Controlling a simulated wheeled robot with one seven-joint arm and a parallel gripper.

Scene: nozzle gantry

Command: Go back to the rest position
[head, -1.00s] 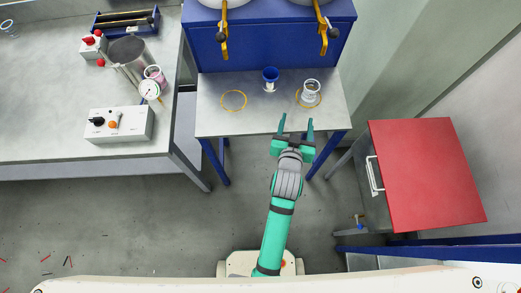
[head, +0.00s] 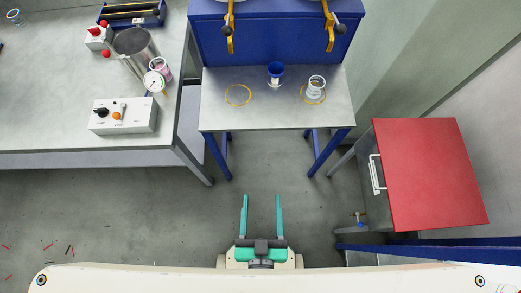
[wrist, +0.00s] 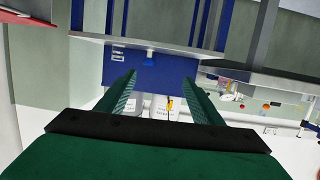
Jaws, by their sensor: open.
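My gripper (head: 261,215) is at the bottom middle of the head view, drawn in close to my body, with its two green fingers apart and nothing between them. It points toward the small steel table (head: 240,121) and is well clear of its front edge. In the wrist view the fingers (wrist: 163,95) are also spread and empty, with the blue cabinet beyond them.
A control box (head: 123,116) stands on the left bench. A red-topped cabinet (head: 435,172) is right. Floor between is clear.

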